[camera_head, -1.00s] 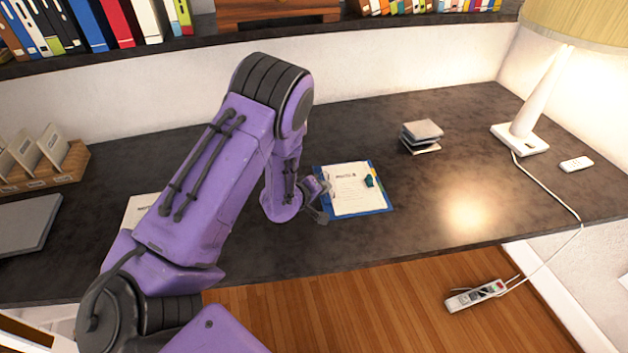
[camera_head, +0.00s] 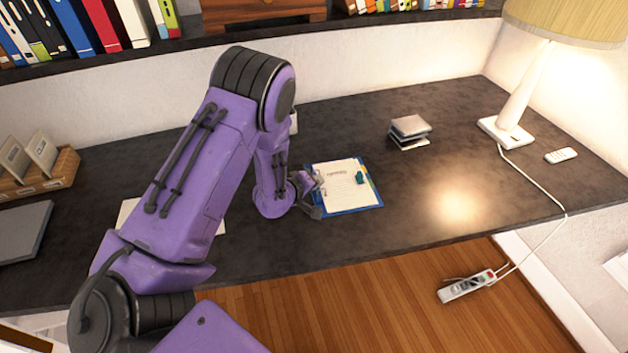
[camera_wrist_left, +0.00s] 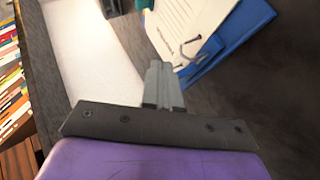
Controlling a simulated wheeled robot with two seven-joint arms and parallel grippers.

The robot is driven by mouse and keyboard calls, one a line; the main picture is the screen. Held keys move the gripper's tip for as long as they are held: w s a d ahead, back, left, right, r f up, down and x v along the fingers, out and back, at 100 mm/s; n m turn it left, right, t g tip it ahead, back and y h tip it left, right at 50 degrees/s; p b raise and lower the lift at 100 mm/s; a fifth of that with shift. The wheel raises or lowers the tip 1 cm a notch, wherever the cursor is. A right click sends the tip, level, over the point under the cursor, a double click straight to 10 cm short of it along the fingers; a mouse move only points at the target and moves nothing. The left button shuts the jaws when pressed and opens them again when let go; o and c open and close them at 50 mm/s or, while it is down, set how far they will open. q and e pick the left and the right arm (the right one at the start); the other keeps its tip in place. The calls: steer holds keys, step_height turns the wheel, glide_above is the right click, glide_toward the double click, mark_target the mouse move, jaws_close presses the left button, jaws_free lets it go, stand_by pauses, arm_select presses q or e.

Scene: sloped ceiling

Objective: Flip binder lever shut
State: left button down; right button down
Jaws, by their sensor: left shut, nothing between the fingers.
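The binder (camera_head: 362,209) lies open on the desk, blue with white printed pages. In the left wrist view its blue cover (camera_wrist_left: 246,24) and white pages (camera_wrist_left: 205,14) show at the top, with thin curved metal parts (camera_wrist_left: 186,48) at the page edge. I cannot tell which of these is the lever or how it stands. My left gripper (camera_head: 315,190) is at the binder's left edge in the head view. In the wrist view its fingers (camera_wrist_left: 161,80) are shut and empty, close to the metal parts; contact is unclear. My right gripper is not in view.
A small teal object (camera_head: 360,177) lies on the pages. A grey stack (camera_head: 409,132), lamp (camera_head: 514,105) and remote (camera_head: 561,155) stand on the dark desk to the right. A wooden card holder (camera_head: 50,168) is at left. Desk right of the binder is clear.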

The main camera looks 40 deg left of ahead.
arm_select(q)
steer(key=s+r+p, duration=0.2)
steer(key=s+r, duration=0.5)
steer(key=r, duration=0.4)
steer(key=shift+s+a, duration=0.15)
steer(key=shift+s, duration=0.1)
steer(key=shift+w, duration=0.1)
steer(key=shift+f, duration=0.1)
